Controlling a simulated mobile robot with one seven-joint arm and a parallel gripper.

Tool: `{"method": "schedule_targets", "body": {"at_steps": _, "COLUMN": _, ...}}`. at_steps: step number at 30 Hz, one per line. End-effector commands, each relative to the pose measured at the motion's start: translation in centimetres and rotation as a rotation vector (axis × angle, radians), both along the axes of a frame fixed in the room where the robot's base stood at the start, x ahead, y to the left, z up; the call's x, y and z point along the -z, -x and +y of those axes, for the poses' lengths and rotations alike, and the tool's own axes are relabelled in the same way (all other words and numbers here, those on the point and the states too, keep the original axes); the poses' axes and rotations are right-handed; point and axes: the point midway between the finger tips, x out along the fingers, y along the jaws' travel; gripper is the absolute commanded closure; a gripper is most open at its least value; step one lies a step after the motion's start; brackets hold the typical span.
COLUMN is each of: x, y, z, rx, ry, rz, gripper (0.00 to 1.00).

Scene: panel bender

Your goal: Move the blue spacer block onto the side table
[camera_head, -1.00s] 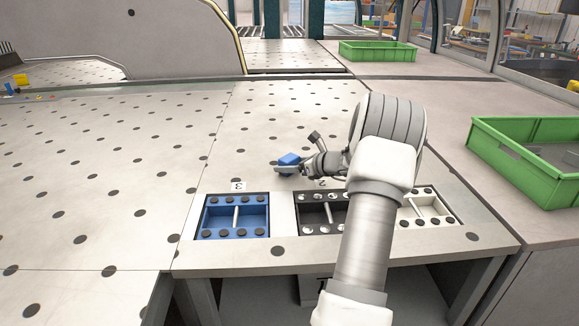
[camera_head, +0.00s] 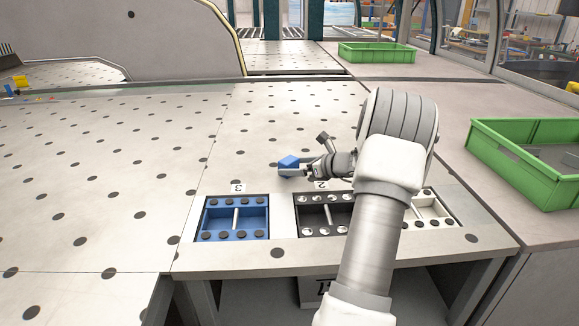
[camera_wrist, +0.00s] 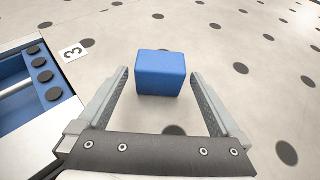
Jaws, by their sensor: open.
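The blue spacer block (camera_head: 289,162) rests on the dotted table top, behind the row of trays. In the wrist view the blue block (camera_wrist: 161,73) sits ahead of and partly between the two open fingers, with a gap on each side. My gripper (camera_head: 294,171) is open and low over the table at the block; it also shows in the wrist view (camera_wrist: 160,90). In the head view the fingers partly hide the block's lower part. I cannot make out which surface is the side table.
A blue tray (camera_head: 268,220), a black tray (camera_head: 300,216) and a white tray (camera_head: 447,205) are set along the table's front. A green crate (camera_head: 480,150) stands on the right surface, another green crate (camera_head: 378,57) at the back. The dotted table left of the block is clear.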

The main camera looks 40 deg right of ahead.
Motion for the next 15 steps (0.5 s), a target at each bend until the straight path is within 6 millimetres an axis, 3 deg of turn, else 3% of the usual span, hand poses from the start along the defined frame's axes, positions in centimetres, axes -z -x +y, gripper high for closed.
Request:
{"method": "schedule_targets", "body": {"at_steps": 6, "x": -2.1, "y": 4.6, "z": -0.5, "rx": 0.002, "ry": 0.002, "rz": 0.0, "gripper": 0.0}}
{"method": "schedule_targets", "body": {"at_steps": 15, "x": -3.4, "y": 8.1, "z": -0.7, "rx": 0.001, "ry": 0.001, "rz": 0.0, "gripper": 0.0}}
